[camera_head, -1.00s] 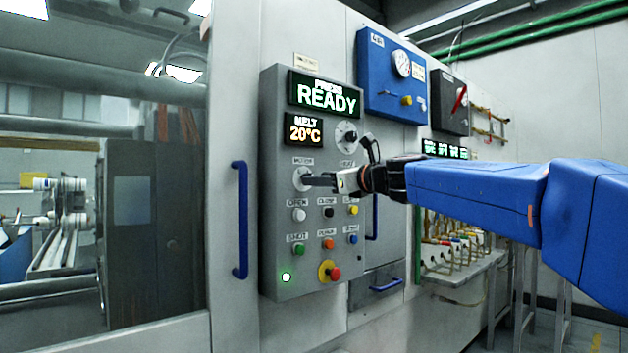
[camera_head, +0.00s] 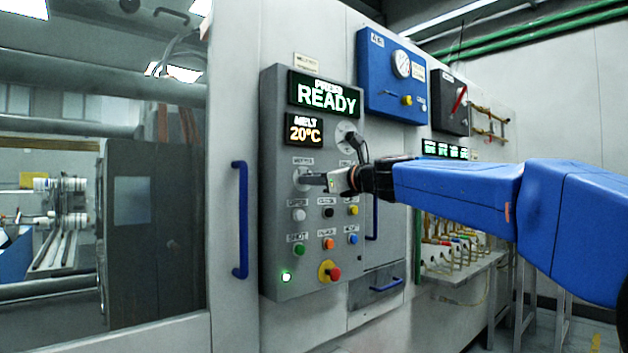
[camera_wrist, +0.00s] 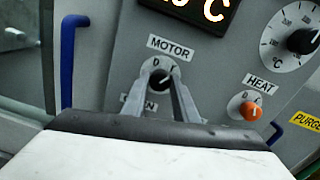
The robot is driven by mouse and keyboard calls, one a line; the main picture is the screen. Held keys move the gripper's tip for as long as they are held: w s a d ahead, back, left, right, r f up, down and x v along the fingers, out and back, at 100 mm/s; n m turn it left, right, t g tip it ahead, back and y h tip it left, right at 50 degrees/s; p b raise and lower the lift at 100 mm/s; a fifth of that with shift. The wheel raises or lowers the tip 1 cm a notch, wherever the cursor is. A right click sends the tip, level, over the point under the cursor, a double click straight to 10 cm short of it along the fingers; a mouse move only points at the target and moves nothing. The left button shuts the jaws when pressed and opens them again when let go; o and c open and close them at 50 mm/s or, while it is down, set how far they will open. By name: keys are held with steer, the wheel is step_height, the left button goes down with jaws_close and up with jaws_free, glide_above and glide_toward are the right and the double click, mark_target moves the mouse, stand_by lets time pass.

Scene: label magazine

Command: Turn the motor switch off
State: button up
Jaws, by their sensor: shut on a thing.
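The motor switch is a round dial with a dark knob under the MOTOR label. In the wrist view the knob (camera_wrist: 160,78) sits between the two fingers of my gripper (camera_wrist: 162,84), which is shut on it. The knob's white mark appears to point up and to the right. In the head view my gripper (camera_head: 314,179) reaches in from the right to the pale motor dial (camera_head: 300,178), and its fingers hide most of the knob. The grey control panel (camera_head: 272,215) carries the dial.
The READY display (camera_head: 326,94) and the melt display (camera_head: 304,130) are above. Push buttons, including a white one (camera_head: 299,216), lie below. A red emergency stop (camera_head: 334,273) is at the bottom. The orange HEAT knob (camera_wrist: 251,111) is right of the motor switch.

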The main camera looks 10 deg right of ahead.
steer(key=shift+a+n+h, duration=0.1)
steer(key=shift+n+h, duration=0.2)
steer(key=shift+n, duration=6.4)
steer(key=o, duration=1.1)
steer(key=shift+n, duration=0.3)
steer(key=shift+c, duration=0.2)
steer(key=v, duration=1.7)
steer(key=shift+s, duration=0.2)
